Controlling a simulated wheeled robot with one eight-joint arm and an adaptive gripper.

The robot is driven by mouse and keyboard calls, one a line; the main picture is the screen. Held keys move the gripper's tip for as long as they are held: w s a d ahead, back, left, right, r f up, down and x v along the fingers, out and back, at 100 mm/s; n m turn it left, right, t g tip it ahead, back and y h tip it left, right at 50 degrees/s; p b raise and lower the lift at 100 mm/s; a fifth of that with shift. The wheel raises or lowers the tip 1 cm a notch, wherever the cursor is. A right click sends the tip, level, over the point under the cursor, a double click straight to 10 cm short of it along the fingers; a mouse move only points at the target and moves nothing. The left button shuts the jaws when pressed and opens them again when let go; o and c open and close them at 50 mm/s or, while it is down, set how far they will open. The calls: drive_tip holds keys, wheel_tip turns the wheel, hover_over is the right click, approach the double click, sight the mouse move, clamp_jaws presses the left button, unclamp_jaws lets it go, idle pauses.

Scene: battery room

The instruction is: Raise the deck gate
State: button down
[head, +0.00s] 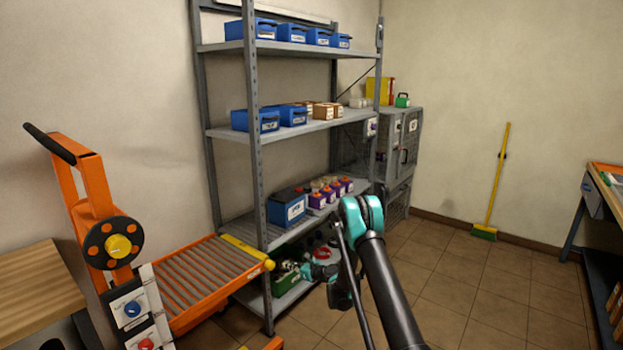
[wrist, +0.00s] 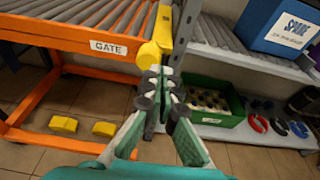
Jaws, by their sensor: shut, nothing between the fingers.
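The deck gate is a yellow bar (head: 243,250) across the shelf-side end of the orange roller deck (head: 200,318). It lies low, about level with the rollers, and ends in a rounded yellow knob (head: 269,265). In the wrist view the gate (wrist: 162,30) runs away from me, with its knob (wrist: 149,56) nearest, beside a white GATE label (wrist: 108,48). My gripper (wrist: 160,88) is shut and empty, its fingertips just below and in front of the knob. I cannot tell whether they touch it. In the head view my gripper (head: 290,270) is right of the knob, partly against the shelf.
A grey shelf rack (head: 255,130) stands right behind the gate. An orange lift mast with a black handwheel (head: 113,243) is at left.

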drive_tip(key=r+x, duration=0.1)
drive_tip(key=x, duration=0.5)
drive_tip(key=shift+w+a+r, duration=0.25)
drive_tip(key=shift+w+a, duration=0.05)
drive_tip(key=shift+a, duration=0.15)
drive_tip(key=shift+s+f, duration=0.1)
drive_tip(key=shift+f, duration=0.05)
idle(0.5)
drive_tip(key=shift+s+a, duration=0.5)
drive_tip(key=shift+s, duration=0.15)
